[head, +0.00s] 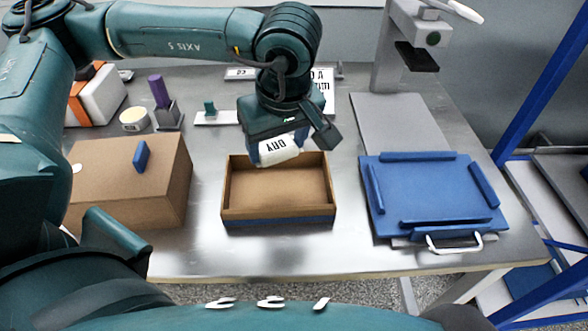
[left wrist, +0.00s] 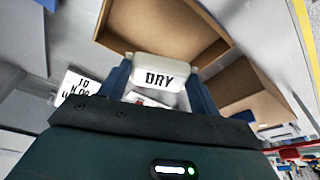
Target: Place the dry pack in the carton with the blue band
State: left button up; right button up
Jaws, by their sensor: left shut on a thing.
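The dry pack (head: 278,150) is a small white packet with black lettering. My left gripper (head: 284,146) is shut on it and holds it above the back part of the open carton. In the left wrist view the dry pack (left wrist: 160,74) reads "DRY" and sits between the two blue fingers. The carton with the blue band (head: 278,218) is a low, open brown box, and its inside looks empty. The carton (left wrist: 190,20) also shows beyond the pack in the left wrist view. My right gripper is not in view.
A closed brown box (head: 150,185) with a blue piece on top stands left of the carton. A blue tray (head: 430,190) with raised edges and a handle lies to the right. A purple item in a stand (head: 160,95) and a round tub (head: 134,118) stand behind.

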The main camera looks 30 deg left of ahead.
aim_at(285, 147)
pick_arm(q)
notch_tip(285, 147, down, 5)
jog(key=shift+s+f, duration=0.1)
jog(key=shift+f, duration=0.1)
jog(key=shift+f+b, duration=0.3)
jog(key=shift+f, duration=1.95)
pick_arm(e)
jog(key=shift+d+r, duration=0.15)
pick_arm(q)
jog(key=shift+f, duration=0.2)
jog(key=o, duration=1)
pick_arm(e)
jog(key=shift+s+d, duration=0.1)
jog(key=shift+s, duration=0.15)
pick_arm(q)
jog(key=shift+r, duration=0.15)
jog(key=shift+r, duration=0.3)
jog(key=v, duration=1.1)
jog(key=shift+r+p, duration=0.3)
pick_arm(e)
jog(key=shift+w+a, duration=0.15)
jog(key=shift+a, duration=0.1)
